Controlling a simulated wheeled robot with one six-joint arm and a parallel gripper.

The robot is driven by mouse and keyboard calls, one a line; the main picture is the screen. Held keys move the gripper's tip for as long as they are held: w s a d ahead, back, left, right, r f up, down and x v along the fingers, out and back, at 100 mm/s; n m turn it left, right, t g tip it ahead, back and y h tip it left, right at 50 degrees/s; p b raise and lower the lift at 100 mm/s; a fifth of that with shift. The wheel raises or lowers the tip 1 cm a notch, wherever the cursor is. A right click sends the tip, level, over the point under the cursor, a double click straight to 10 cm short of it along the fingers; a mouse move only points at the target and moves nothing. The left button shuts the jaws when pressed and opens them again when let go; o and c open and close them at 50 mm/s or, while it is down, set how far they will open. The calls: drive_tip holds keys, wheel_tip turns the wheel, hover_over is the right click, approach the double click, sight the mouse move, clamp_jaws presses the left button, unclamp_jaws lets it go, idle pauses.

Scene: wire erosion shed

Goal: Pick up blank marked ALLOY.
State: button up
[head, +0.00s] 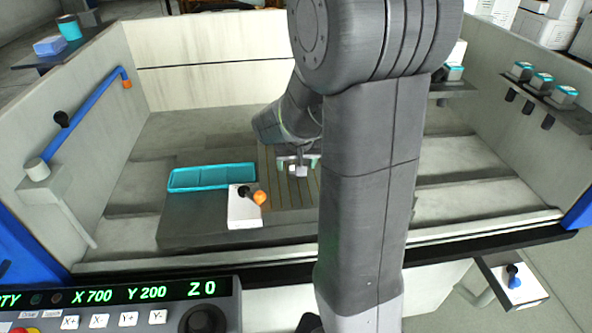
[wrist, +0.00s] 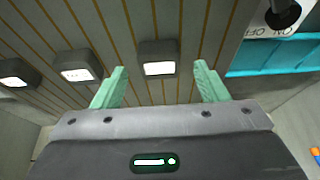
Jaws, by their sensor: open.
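In the wrist view, three dark grey blocks with pale labels sit in a row on the slatted bed. One block (wrist: 158,50) lies ahead of my gripper (wrist: 160,68), between the lines of its two green fingers. A second block (wrist: 77,60) is to the left, and a third (wrist: 14,68) is at the left edge. The labels are too small or washed out to read, so I cannot tell which is marked ALLOY. My gripper is open and holds nothing. In the head view my gripper (head: 299,160) is low over the slatted bed, with a small pale block (head: 299,171) by it.
A teal tray (head: 212,167) lies left of the slats; it also shows in the wrist view (wrist: 272,56). A white switch box (head: 243,213) with a black lever and orange knob stands in front. The tank's walls (head: 225,80) surround the bed. Several teal-topped items line the right shelf (head: 545,105).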

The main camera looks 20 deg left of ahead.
drive_tip(key=shift+x, duration=0.9)
drive_tip(key=c, duration=1.3)
drive_tip(key=shift+r, duration=0.15)
